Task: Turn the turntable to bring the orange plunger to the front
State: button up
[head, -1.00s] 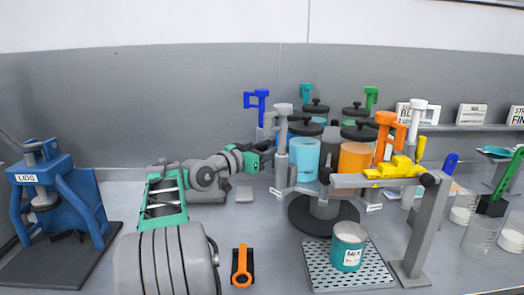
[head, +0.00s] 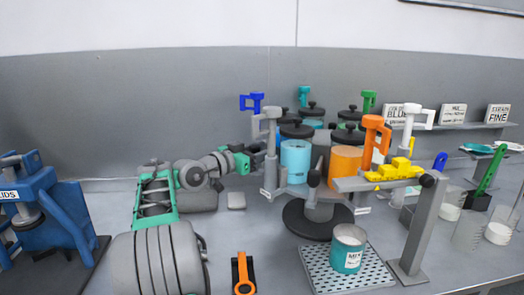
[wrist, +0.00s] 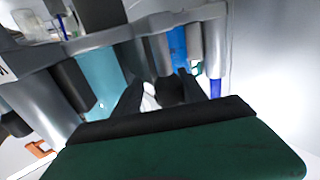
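The turntable has a dark round base (head: 318,218) and carries several lidded jars, among them a cyan one (head: 295,160) and an orange one (head: 346,163). The orange plunger (head: 374,135) stands upright at the turntable's right side, behind the yellow piece. My gripper (head: 257,157) is at the turntable's left side, close to the grey plunger's post (head: 270,140). In the wrist view its dark fingers (wrist: 155,92) look apart, with the turntable's grey frame and a cyan jar (wrist: 100,80) just ahead. Contact cannot be told.
A labelled can (head: 347,250) sits on a perforated tray (head: 312,272) in front. An orange-handled tool (head: 243,275) lies front left. A blue press (head: 55,215) stands far left.

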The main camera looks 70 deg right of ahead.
jog(key=shift+s+d+r, duration=0.1)
jog(key=shift+s+d, duration=0.05)
jog(key=shift+s, duration=0.25)
jog(key=shift+w, duration=0.2)
jog(key=shift+w+a+f, duration=0.1)
jog(key=shift+a+f, duration=0.1)
jog(key=b+v, duration=0.1)
jog(key=v, duration=0.6)
jog(key=shift+a, duration=0.2)
jog(key=shift+w, duration=0.15)
